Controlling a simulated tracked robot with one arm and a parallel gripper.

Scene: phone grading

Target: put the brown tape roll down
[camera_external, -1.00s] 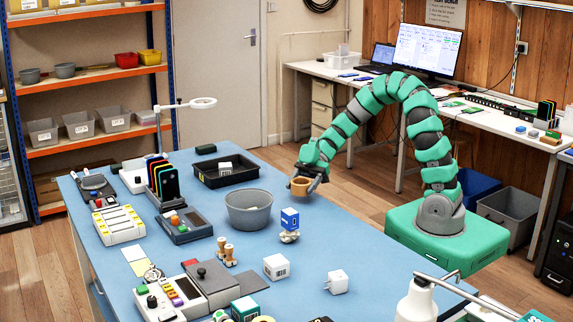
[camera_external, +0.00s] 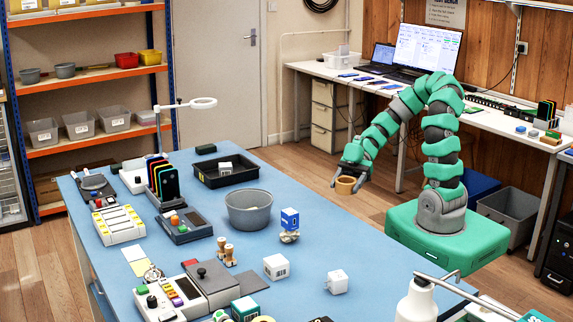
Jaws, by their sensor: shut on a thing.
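The brown tape roll (camera_external: 345,186) hangs at the end of my arm. My gripper (camera_external: 349,177) is shut on it. In this view the gripper and roll show to the right of the blue table's (camera_external: 340,234) far right edge, with the wooden floor behind them. The roll appears held in the air, not resting on anything. The fingertips are small and partly hidden by the wrist.
The table's right strip is clear. A white desk (camera_external: 330,72) with a monitor (camera_external: 427,48) stands behind.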

